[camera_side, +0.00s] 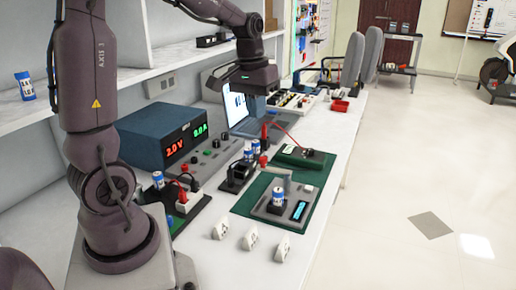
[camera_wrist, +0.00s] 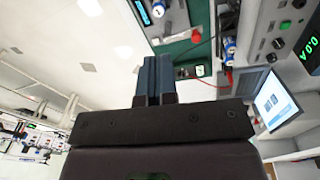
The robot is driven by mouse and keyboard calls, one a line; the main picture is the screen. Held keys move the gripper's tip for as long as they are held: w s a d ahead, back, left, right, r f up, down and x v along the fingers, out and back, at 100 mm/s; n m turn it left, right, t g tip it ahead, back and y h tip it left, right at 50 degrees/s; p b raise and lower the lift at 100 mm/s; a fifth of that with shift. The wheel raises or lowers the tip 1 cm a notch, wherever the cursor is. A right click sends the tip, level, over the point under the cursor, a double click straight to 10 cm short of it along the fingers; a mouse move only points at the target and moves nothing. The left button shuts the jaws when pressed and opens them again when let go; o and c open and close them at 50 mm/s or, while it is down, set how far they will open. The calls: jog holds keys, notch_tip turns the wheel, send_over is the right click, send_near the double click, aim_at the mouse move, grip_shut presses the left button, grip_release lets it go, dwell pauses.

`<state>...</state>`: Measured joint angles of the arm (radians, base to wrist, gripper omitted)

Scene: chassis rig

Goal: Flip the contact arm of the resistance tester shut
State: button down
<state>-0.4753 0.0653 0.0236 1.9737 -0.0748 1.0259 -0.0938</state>
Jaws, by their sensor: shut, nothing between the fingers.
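The resistance tester (camera_side: 298,211) is a grey unit with a lit blue display, lying on a green mat (camera_side: 245,205) on the bench. A blue-and-white battery (camera_side: 278,197) stands upright on it. A grey bar with a red end (camera_side: 264,160), which looks like the contact arm, is raised at the tester's back edge, clear of the battery. In the wrist view the tester (camera_wrist: 143,13) is partly cut off at the top, with the red end (camera_wrist: 196,37) below it. My gripper (camera_wrist: 154,60) is shut and empty, high above the bench behind the tester, touching nothing.
A laptop (camera_side: 242,112) is behind. A green box with a red lead (camera_side: 304,157) lies beyond the tester. Several white tags (camera_side: 251,238) stand along the front. Batteries in holders (camera_side: 240,172) are close at the tester's left.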

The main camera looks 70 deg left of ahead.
jog(key=w+a+f+n+h, duration=0.1)
jog(key=a+f+n, duration=0.2)
jog(key=a, duration=0.4)
jog(key=w+a+f+n+h, duration=0.1)
jog(key=w+a+f+n, duration=0.1)
jog(key=a+n, duration=0.3)
jog(key=w+a+f+n+h, duration=0.2)
jog(key=a+f+n, duration=0.1)
jog(key=a, duration=0.7)
jog(key=shift+a+f+n+g, duration=0.15)
jog(key=shift+f+n+g, duration=0.25)
jog(key=shift+f, duration=0.15)
jog(key=shift+w, duration=0.1)
send_near(260, 165)
notch_tip(260, 165, down, 4)
jog(key=a, duration=0.2)
jog(key=shift+w+d+f, duration=0.1)
jog(key=shift+d, duration=0.75)
jog(key=shift+w+d+f, duration=0.1)
jog(key=shift+d, duration=0.8)
jog(key=shift+s+d, duration=0.1)
